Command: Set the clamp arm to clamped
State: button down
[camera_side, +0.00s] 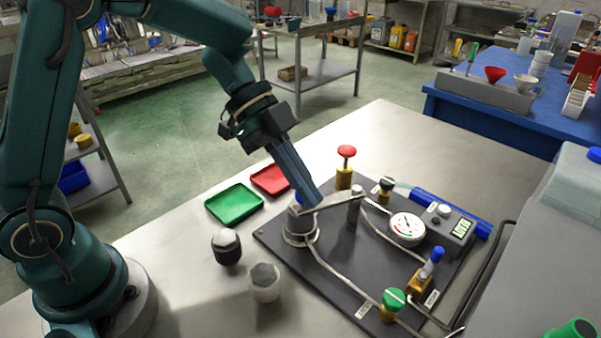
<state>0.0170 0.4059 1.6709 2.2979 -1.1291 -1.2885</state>
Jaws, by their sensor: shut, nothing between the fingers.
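The clamp arm (335,201) is a flat metal bar on the dark base plate (333,268). It runs from a grey metal post (353,212) leftward to the top of a metal cylinder fitting (299,225). My gripper (311,203) is shut and empty, pointing down and to the right. Its fingertips are at the left end of the clamp arm, above the cylinder fitting; I cannot tell whether they touch it. The fingers hide part of that end and most of a blue piece there.
A pressure gauge (407,228), red-topped valve (346,165), green knob (393,300) and blue-handled valve (431,264) stand on the plate. Green (234,204) and red (270,180) trays lie behind left. A black-bodied cap (227,247) and a white one (265,283) stand left of the plate.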

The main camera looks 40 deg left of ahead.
jog(key=shift+w+a, duration=0.25)
jog(key=shift+a, duration=0.3)
jog(key=shift+w+a, duration=0.25)
jog(key=shift+a, duration=0.3)
jog(key=shift+w+a, duration=0.1)
jog(key=shift+a, duration=0.1)
